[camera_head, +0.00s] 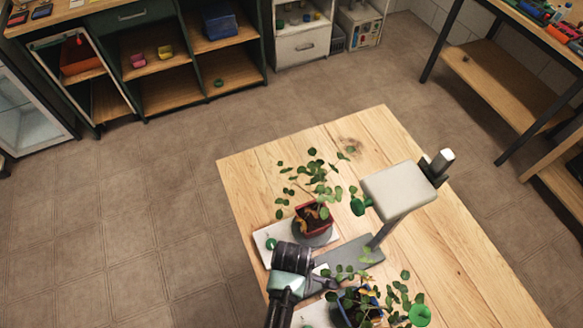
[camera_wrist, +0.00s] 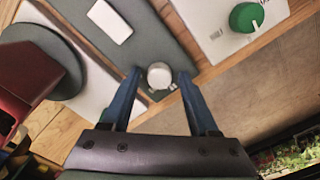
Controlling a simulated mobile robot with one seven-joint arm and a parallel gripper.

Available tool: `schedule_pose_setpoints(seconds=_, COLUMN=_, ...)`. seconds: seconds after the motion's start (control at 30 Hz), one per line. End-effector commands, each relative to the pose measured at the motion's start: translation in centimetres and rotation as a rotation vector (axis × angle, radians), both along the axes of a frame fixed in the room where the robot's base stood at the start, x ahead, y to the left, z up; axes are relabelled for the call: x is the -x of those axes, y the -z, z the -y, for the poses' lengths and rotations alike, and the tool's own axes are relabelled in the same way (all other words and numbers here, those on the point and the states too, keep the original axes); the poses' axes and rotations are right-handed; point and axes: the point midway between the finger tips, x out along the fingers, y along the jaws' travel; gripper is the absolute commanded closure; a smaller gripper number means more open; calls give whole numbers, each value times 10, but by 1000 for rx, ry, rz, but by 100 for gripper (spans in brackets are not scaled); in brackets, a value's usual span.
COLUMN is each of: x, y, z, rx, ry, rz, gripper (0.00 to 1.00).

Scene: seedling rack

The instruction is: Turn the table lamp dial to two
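The table lamp stands on the wooden table in the head view, with a pale box-shaped head (camera_head: 398,190), a grey post and a flat grey base (camera_head: 352,257). In the wrist view, a round silver dial (camera_wrist: 159,75) sits near the end of the grey base (camera_wrist: 150,35), with small pale marks beside it. A white rounded rectangle (camera_wrist: 110,20) lies further along the base. My gripper (camera_wrist: 158,73) is open, with one blue finger on each side of the dial and gaps visible between. The dial's setting cannot be read. In the head view my gripper (camera_head: 325,281) is partly hidden by leaves.
A red pot (camera_head: 313,219) with a plant stands on a dark round plate beside the lamp base. A blue pot (camera_head: 355,308) with a plant is close to my gripper. A green knob (camera_wrist: 246,17) sits on a white plate (camera_wrist: 205,25). The table's right side (camera_head: 450,260) is clear.

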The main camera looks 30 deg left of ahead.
Motion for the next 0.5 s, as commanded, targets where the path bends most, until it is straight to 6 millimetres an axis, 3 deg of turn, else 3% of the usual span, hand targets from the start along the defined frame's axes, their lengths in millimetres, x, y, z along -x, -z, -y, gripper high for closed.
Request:
schedule_pose_setpoints(seconds=0.03, x=0, y=0, z=0, rx=0, ry=0, rz=0, gripper=51)
schedule_pose_setpoints(seconds=0.3, x=0, y=0, z=0, rx=0, ry=0, rz=0, gripper=99)
schedule_pose_setpoints(seconds=0.5, x=0, y=0, z=0, rx=0, ry=2, rz=-1, gripper=100)
